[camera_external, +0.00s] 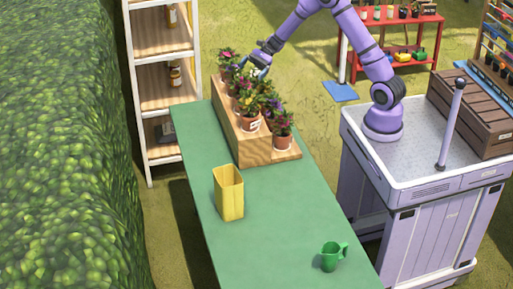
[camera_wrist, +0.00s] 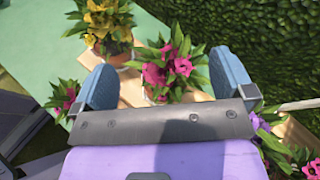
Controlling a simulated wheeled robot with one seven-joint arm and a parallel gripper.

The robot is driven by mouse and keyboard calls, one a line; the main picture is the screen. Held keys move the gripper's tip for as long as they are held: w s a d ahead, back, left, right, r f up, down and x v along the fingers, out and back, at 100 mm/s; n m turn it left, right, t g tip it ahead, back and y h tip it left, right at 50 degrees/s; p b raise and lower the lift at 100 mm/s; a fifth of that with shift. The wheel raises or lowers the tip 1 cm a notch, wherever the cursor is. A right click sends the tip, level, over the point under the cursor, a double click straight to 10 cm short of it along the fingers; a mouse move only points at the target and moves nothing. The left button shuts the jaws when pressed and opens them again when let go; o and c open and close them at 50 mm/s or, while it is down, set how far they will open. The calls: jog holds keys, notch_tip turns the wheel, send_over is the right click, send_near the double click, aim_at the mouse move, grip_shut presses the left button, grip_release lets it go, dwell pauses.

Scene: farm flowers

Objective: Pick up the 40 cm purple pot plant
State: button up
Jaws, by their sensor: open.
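Several potted flowers stand in terracotta pots on a stepped wooden stand (camera_external: 238,149) on the green table. My gripper (camera_external: 260,60) is over the far end of the row. In the wrist view my gripper (camera_wrist: 165,82) is open, its blue-grey fingers on either side of a magenta-pink flower plant (camera_wrist: 168,69); whether they touch it I cannot tell. A purple-flowered plant (camera_wrist: 262,125) shows at the right, partly hidden by the gripper body. A yellow-flowered plant (camera_wrist: 96,24) is at the top left. No 40 cm label is readable.
A yellow container (camera_external: 229,196) and a green watering can (camera_external: 331,257) stand on the table (camera_external: 270,222). The table's front half is mostly clear. A white-framed shelf (camera_external: 163,102) and a hedge (camera_external: 65,140) are at the left. A red rack (camera_external: 385,68) stands behind.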

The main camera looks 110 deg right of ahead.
aim_at(235, 86)
jog(key=s+d+f+m+t+h, duration=0.2)
jog(key=s+d+f+m, duration=0.15)
jog(key=d+f, duration=0.35)
jog(key=s+d+f+m+t+h, duration=0.3)
jog(key=d+f+m, duration=0.25)
jog(key=d, duration=0.35)
jog(key=shift+n, duration=0.3)
jog(key=x, duration=0.6)
jog(key=shift+s+a, duration=0.1)
jog(key=shift+a, duration=0.1)
jog(key=shift+x, duration=2.65)
jog(key=shift+a+r, duration=0.1)
jog(key=shift+r, duration=0.1)
jog(key=c, duration=0.8)
jog(key=shift+r, duration=0.1)
